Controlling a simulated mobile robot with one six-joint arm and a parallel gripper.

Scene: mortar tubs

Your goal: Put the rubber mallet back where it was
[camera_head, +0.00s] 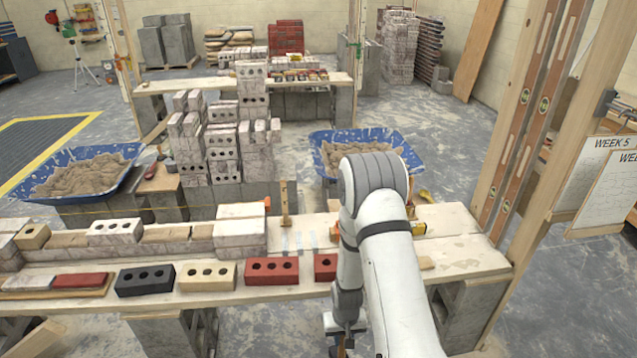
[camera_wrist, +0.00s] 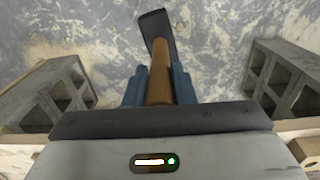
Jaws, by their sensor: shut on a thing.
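The rubber mallet (camera_wrist: 154,24) shows in the wrist view, with a dark head at the far end and a brown wooden handle (camera_wrist: 160,72). My gripper (camera_wrist: 159,86) is shut on the handle, one blue finger on each side. The head sticks out beyond the fingertips, over bare grey floor. In the head view my gripper (camera_head: 343,328) is at the bottom, in front of the bench's near edge and partly hidden by my arm. The mallet is hardly visible there.
The plank bench (camera_head: 465,258) carries a front row of bricks, including a black one (camera_head: 145,281) and a red one (camera_head: 271,270). Hollow concrete blocks (camera_wrist: 38,96) stand on both sides in the wrist view. Blue mortar tubs (camera_head: 122,186) stand behind the bench.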

